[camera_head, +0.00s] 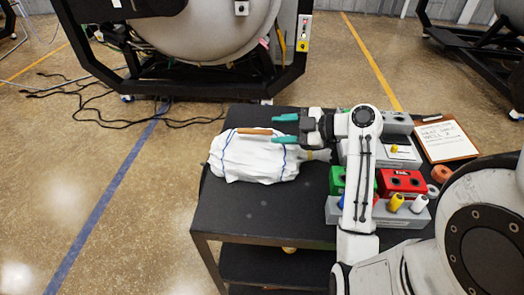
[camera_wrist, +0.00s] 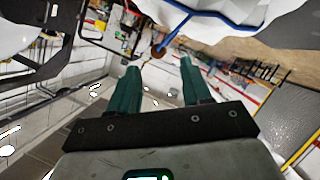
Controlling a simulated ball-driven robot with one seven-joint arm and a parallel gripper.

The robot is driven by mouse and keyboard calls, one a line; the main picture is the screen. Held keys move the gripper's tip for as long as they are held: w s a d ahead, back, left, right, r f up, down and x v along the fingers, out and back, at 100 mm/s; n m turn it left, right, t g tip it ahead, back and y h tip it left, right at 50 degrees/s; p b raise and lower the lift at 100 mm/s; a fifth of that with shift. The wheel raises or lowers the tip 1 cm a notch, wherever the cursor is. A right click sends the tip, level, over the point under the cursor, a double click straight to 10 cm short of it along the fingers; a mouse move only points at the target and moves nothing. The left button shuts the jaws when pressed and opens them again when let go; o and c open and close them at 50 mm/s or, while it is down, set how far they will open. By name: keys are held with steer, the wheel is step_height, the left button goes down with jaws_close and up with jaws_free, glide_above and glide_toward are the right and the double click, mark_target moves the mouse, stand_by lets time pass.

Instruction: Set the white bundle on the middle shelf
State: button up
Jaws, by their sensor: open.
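The white bundle (camera_head: 250,162), a cloth wrap with blue cord, lies on the black top of the cart (camera_head: 225,218). A brown rod (camera_head: 254,132) shows along its far edge. My gripper (camera_head: 280,128) has teal fingers, open and empty, at the bundle's far right edge, pointing left towards the rod. In the wrist view the bundle (camera_wrist: 225,18) fills the top, and the rod's round end (camera_wrist: 158,50) appears just beyond the open fingers. A lower shelf (camera_head: 265,265) shows partly under the cart top; I cannot tell whether it is the middle one.
Grey holders with a green block (camera_head: 338,181), a red block (camera_head: 402,183) and yellow and white pieces crowd the cart's right side. A clipboard (camera_head: 446,141) lies behind them. The furnace (camera_head: 215,30) stands beyond the cart. The cart top's front left is clear; cables lie on the floor.

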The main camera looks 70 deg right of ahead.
mark_target(260, 131)
steer(key=x, duration=0.2)
steer(key=shift+w+f, duration=0.2)
steer(key=shift+w, duration=0.15)
steer(key=shift+b+x, duration=0.4)
steer(key=shift+x, duration=2.3)
steer(key=shift+a, duration=0.15)
steer(key=shift+c, duration=0.3)
jaws_close()
steer(key=shift+r, duration=0.1)
